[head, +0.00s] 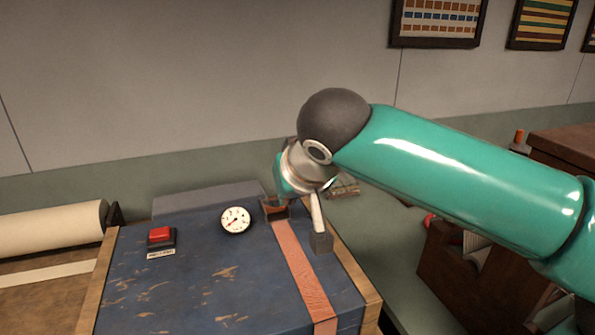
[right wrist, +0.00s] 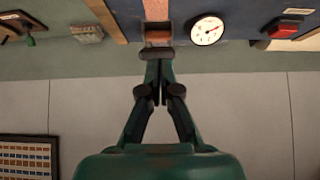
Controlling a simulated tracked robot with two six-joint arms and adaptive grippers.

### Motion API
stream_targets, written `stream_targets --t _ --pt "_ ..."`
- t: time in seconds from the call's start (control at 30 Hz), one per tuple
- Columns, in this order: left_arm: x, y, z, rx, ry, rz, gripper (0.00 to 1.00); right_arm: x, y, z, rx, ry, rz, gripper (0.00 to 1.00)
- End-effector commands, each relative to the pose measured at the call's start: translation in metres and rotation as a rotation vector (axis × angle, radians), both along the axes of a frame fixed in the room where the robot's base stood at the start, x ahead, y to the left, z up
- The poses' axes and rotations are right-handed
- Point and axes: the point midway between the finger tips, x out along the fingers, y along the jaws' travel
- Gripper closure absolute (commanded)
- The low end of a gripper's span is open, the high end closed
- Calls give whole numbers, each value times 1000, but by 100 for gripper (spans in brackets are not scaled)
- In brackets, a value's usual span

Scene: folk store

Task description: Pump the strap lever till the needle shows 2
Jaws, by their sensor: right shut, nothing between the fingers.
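A worn blue box top (head: 190,280) carries an orange strap (head: 304,277), which also shows in the right wrist view (right wrist: 158,36). The gauge is upright-side-down in the right wrist view (right wrist: 207,30). A pale rod ending in a grey block (head: 321,243) stands right of the strap, perhaps the lever. My right gripper (right wrist: 157,56) is shut and empty, close to the strap's end; my wrist hides it in the head view.
A red button (head: 161,235) sits on the left of the box top. A paper roll (head: 50,228) lies at far left. A brown wooden crate (head: 470,285) stands at right on the floor. The front-left box top is clear.

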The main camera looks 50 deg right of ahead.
Motion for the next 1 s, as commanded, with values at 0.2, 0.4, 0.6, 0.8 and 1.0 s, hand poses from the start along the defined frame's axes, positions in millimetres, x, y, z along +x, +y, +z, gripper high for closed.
stream_targets --t 0.2,0.4,0.6,0.8,1.0 --pt "0 0 6 0 0 0 65 -27 16 33 0 -7 5 100" --pt "0 0 9 0 0 0 65 -39 21 45 0 -5 1 100" --pt "0 0 9 0 0 0 65 -41 22 47 -1 -4 -1 100" --pt "0 0 9 0 0 0 65 -41 22 47 0 -4 -2 100" --pt "0 0 9 0 0 0 65 -41 22 47 0 -5 -1 100"
